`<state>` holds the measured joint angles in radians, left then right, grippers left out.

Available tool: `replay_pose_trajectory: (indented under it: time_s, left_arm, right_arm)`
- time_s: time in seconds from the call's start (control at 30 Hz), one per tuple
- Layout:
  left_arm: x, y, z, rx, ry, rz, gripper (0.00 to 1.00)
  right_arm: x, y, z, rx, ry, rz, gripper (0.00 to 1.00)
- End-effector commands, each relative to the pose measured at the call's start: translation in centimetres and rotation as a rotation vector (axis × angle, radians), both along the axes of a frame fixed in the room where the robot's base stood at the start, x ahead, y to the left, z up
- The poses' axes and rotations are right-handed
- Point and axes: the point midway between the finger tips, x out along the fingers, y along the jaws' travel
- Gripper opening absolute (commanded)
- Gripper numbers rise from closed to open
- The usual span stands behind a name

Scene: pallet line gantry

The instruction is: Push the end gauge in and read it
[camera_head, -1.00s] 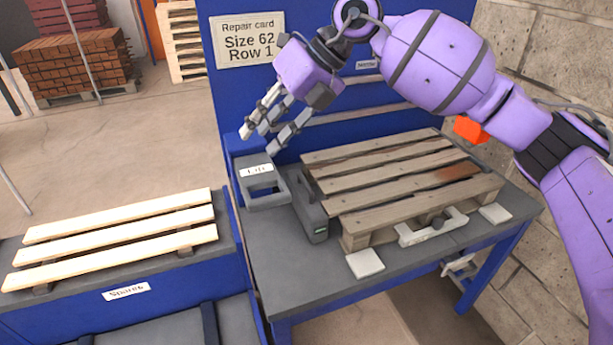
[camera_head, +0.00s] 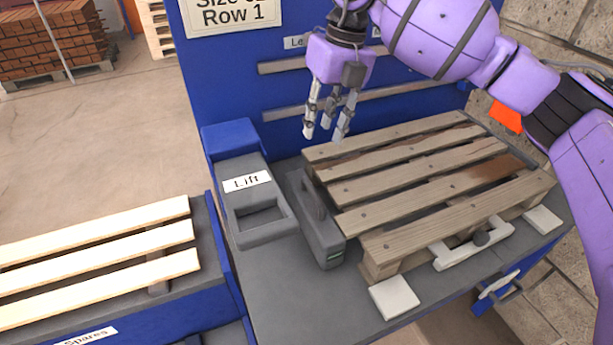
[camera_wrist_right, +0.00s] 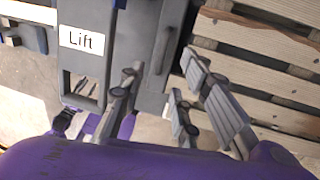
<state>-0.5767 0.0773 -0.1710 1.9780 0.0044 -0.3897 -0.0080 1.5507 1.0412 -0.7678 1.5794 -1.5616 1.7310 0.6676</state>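A dark grey block with a handle-like top and a small green display (camera_head: 318,225), which looks like the end gauge, stands at the left end of the wooden pallet (camera_head: 440,165). No reading can be made out on it. It shows in the right wrist view (camera_wrist_right: 160,50) between my fingers. My right gripper (camera_head: 328,137) is open and empty, fingers pointing down, above the far left corner of the pallet and behind the gauge. It appears apart from both. My left gripper is not in view.
A grey part labelled Lift (camera_head: 265,228), with a rectangular opening, stands left of the gauge. White pads (camera_head: 395,297) and a white fitting (camera_head: 473,244) lie along the pallet's front. The blue back panel (camera_head: 225,75) rises behind. Pale boards (camera_head: 100,262) lie on the Spares bench.

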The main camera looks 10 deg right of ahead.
Motion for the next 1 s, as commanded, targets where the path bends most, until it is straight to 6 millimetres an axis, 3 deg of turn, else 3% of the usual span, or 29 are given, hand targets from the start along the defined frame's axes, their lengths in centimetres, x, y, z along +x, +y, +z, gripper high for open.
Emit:
replay_pose_trajectory:
  time_s: [0.03, 0.2, 0.37, 0.57, 0.8, 1.0]
  left_arm:
    - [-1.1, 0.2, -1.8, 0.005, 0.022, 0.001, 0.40]
    - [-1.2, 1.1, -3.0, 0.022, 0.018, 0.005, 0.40]
    - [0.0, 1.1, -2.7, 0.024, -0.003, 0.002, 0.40]
    - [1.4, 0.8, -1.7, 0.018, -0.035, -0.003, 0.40]
    - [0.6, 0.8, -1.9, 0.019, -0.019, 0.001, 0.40]
    - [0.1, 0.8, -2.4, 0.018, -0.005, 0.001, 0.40]
  right_arm:
    - [0.1, 0.0, -3.4, 0.002, 0.029, 0.001, 0.30]
    - [0.0, 0.0, -7.5, 0.003, 0.066, 0.001, 0.30]
    - [0.0, 0.2, -8.6, 0.003, 0.069, 0.001, 0.30]
    - [-0.3, 0.8, -11.4, 0.002, 0.069, 0.002, 0.30]
    - [-0.4, 1.4, -14.5, 0.003, 0.067, 0.002, 0.30]
    - [-0.4, 1.6, -15.3, 0.003, 0.066, 0.001, 0.30]
